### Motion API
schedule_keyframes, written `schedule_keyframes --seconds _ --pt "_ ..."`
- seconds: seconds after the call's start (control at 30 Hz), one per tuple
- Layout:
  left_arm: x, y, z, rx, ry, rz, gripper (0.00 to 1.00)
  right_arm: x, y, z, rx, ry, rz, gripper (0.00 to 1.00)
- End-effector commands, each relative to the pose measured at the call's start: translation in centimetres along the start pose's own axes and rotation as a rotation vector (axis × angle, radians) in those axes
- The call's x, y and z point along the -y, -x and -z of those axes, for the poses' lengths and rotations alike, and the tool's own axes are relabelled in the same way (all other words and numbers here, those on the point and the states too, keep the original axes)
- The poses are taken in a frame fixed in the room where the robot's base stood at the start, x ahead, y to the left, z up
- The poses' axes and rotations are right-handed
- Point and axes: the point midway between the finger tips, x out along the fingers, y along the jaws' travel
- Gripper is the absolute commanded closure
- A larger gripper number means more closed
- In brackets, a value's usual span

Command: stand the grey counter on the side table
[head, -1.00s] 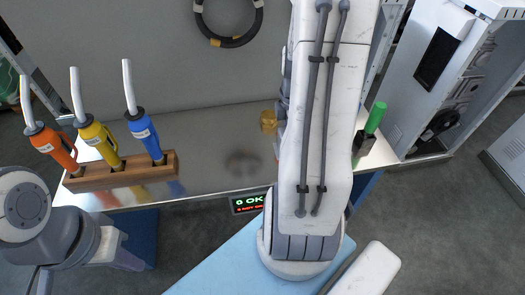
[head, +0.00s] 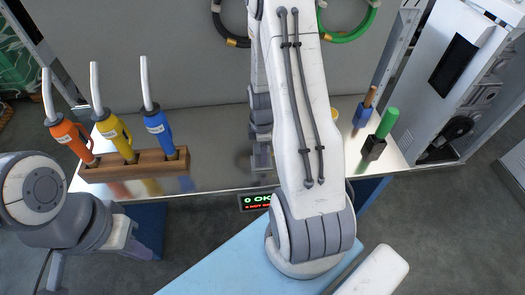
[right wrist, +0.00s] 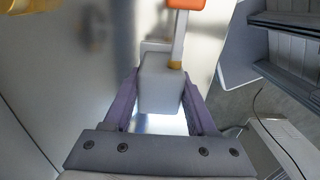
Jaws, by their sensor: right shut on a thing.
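The grey counter (right wrist: 160,88) is a pale grey block between the two purple fingers of my right gripper (right wrist: 158,105) in the right wrist view. The gripper is shut on it. A pale stem with a yellow collar and an orange end shows at the block's top; whether it belongs to the block I cannot tell. In the head view my right forearm hides the counter. My left gripper (head: 128,245) is low at the left, in front of the bench, with its fingertips unclear. No side table can be made out for certain.
A steel bench (head: 215,170) carries a wooden rack (head: 130,168) with orange, yellow and blue nozzles. A black block with a green handle (head: 387,122) and a blue block with a brown handle (head: 368,98) stand at its right, near a white cabinet (head: 440,75).

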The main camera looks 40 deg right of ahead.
Motion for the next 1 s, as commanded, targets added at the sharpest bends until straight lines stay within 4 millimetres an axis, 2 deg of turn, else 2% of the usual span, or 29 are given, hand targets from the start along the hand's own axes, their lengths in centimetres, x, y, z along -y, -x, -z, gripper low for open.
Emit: schedule_keyframes --seconds 0.33,0.37,0.4,0.43,0.77,0.87,1.0 --pt "0.0 -0.3 0.0 0.0 0.0 0.0 1.0 -0.1 -0.4 0.0 0.0 0.0 -0.002 1.0" --pt "0.0 -0.3 0.0 0.0 0.0 0.0 1.0 0.0 -0.4 0.0 0.0 0.0 -0.001 0.39" --pt "0.0 -0.2 0.0 0.0 0.0 0.0 1.0 0.0 -0.3 0.0 0.0 0.0 -0.002 0.24" --pt "0.0 -0.2 0.0 0.0 0.0 0.0 1.0 0.0 -0.3 0.0 0.0 0.0 -0.001 0.13" --pt "0.0 -0.1 0.0 0.0 0.0 0.0 1.0 0.0 -0.1 0.0 0.0 0.0 -0.002 0.13" --pt "0.0 0.0 0.0 0.0 0.0 0.0 1.0 -0.1 0.5 0.0 0.0 0.0 -0.004 0.13" --pt "0.0 -0.2 0.0 0.0 0.0 0.0 1.0 -0.1 2.6 0.0 -0.001 0.0 -0.007 0.13"
